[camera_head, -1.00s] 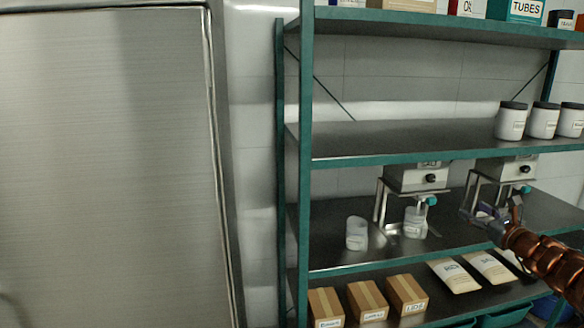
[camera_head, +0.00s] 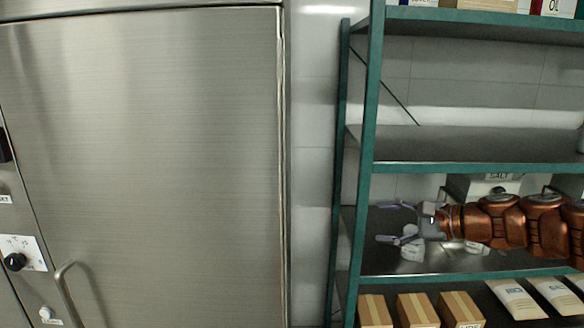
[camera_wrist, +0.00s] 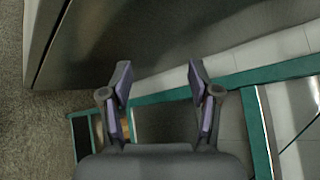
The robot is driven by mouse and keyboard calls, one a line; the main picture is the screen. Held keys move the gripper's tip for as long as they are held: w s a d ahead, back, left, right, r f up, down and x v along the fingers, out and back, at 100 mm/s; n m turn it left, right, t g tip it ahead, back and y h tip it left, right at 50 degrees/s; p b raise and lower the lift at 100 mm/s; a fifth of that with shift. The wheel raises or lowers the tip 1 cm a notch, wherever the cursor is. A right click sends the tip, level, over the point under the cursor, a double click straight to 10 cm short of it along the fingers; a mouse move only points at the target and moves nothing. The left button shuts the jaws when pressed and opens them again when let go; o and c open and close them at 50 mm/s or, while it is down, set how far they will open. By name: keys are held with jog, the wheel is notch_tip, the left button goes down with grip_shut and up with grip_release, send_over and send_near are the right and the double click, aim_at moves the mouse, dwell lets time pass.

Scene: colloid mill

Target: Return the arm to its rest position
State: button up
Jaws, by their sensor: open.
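My gripper (camera_head: 396,222) is open and empty. In the head view it is at the end of my copper-coloured arm, which reaches in from the right edge, level, in front of the shelf unit. The fingers point left. In the wrist view the two fingers (camera_wrist: 160,85) stand wide apart with nothing between them. Beyond them are the steel cabinet and the shelf unit's green frame. White containers (camera_head: 412,250) on the shelf behind the gripper are partly hidden by it and my arm.
A green-framed shelf unit (camera_head: 450,170) stands at the right. A large steel door (camera_head: 150,150) with a handle (camera_head: 66,290) fills the left, with a knob panel (camera_head: 18,260) beside it. Cardboard boxes (camera_head: 417,310) and pouches (camera_head: 515,298) lie on the lower shelf.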

jog(key=s+a+f+n+g+h, duration=0.2)
jog(key=s+a+f+n+g, duration=0.3)
jog(key=s, duration=0.4)
jog(key=s+a+f+n+g+h, duration=0.2)
jog(key=s+a+f+n, duration=0.2)
jog(key=s+a, duration=0.5)
jog(key=s+d+f+n+g+h, duration=0.1)
jog(key=s+d+f+n+h, duration=0.2)
jog(key=s, duration=0.7)
jog(key=s+d+f+n+g+h, duration=0.2)
jog(key=s+d+f, duration=0.3)
jog(key=s+d, duration=0.3)
jog(key=shift+s+f+n+g+h, duration=0.35)
jog(key=shift+s+n+h, duration=0.15)
jog(key=shift+s+h, duration=0.4)
